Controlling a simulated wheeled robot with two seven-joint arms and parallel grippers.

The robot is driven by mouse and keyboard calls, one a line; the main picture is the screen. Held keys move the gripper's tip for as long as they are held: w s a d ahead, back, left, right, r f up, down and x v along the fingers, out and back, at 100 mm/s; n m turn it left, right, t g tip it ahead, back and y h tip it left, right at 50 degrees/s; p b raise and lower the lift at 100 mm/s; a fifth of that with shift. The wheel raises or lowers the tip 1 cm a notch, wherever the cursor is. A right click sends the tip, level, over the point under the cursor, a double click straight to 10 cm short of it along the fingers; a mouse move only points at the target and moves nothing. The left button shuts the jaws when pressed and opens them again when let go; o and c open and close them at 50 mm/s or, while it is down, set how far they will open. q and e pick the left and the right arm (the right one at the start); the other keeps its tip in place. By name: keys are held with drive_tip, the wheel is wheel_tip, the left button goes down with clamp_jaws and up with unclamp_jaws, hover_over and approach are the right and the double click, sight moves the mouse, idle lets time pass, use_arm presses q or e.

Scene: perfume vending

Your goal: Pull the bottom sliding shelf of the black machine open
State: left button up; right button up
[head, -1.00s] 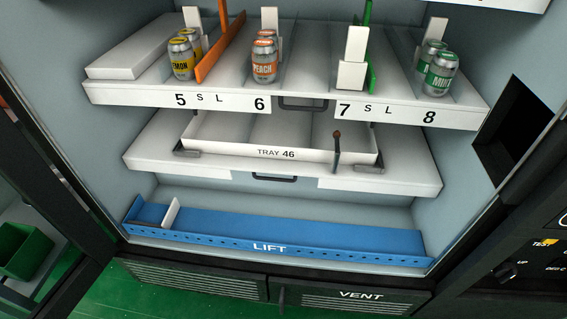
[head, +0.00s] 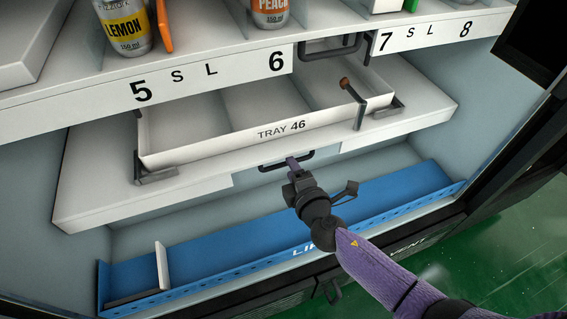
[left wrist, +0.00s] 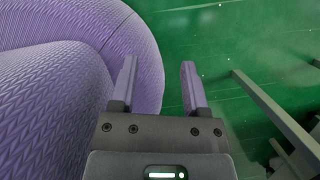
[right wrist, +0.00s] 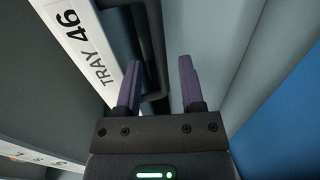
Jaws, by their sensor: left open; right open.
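The bottom sliding shelf (head: 95,195) is a white board of the black machine, carrying a white tray labelled TRAY 46 (head: 225,146). Its dark handle (head: 308,154) is on the front edge; in the right wrist view the handle (right wrist: 156,55) runs along the left finger, in the gap between the fingers. My right gripper (head: 291,163) is open at the handle; its fingers also show in the right wrist view (right wrist: 160,82). I cannot tell whether they touch the handle. My left gripper (left wrist: 157,85) is open and empty above the green floor, outside the head view.
The upper shelf (head: 215,72), with cans and its own handle (head: 330,48), overhangs close above. The blue LIFT trough (head: 215,255) lies below. A brown-tipped lever (head: 355,98) stands at the tray's right. The machine's dark frame (head: 520,150) bounds the right side.

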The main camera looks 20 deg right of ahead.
drive_tip(key=shift+w+f+b, duration=0.15)
drive_tip(key=shift+w+b, duration=0.05)
drive_tip(key=shift+w, duration=0.6)
drive_tip(key=shift+w+f+b, duration=0.15)
drive_tip(key=shift+w+b, duration=0.05)
drive_tip(key=shift+w, duration=0.55)
clamp_jaws()
